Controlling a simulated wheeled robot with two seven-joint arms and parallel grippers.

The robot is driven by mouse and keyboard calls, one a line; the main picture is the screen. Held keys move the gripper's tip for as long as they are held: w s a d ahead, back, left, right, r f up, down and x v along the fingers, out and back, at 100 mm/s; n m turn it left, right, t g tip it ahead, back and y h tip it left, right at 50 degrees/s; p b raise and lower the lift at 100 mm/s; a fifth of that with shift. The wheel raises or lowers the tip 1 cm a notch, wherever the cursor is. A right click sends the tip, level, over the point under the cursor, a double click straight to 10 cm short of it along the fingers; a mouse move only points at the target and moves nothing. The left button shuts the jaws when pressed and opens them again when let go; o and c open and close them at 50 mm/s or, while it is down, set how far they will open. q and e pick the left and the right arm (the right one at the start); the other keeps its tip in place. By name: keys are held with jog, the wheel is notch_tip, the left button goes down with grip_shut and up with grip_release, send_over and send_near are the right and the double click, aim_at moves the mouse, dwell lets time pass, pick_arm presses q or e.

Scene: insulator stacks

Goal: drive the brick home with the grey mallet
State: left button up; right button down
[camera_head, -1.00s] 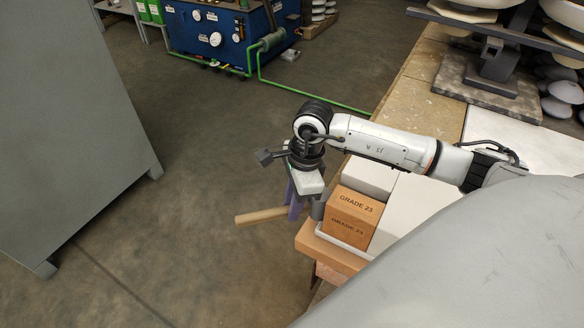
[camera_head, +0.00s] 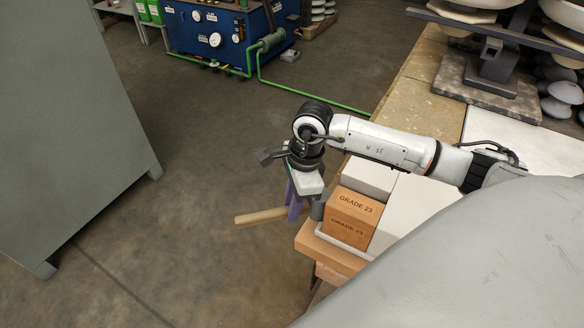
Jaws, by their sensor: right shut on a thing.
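The orange-brown brick (camera_head: 352,214) marked "GRADE 23" sits at the near-left corner of the bench, among white blocks. My right gripper (camera_head: 296,208) hangs just left of the brick, its purple fingers shut on the mallet. The mallet's pale wooden handle (camera_head: 260,217) points left over the floor. Its grey head (camera_head: 318,208) is close beside the brick's left side, partly hidden by the gripper; I cannot tell whether they touch. My left gripper is out of view.
White blocks (camera_head: 400,213) stand behind and right of the brick. Insulator stacks (camera_head: 480,20) stand on the bench's far end. A grey cabinet (camera_head: 70,130) is at left, with open floor between.

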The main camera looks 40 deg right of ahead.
jog(key=shift+s+d+f, duration=0.1)
jog(key=shift+d, duration=0.05)
notch_tip(320, 180, up, 8)
jog(key=w+a+p, duration=0.1)
jog(key=w+p, duration=0.2)
jog(key=shift+a+p, duration=0.15)
jog(key=shift+p, duration=0.2)
dwell(0.9)
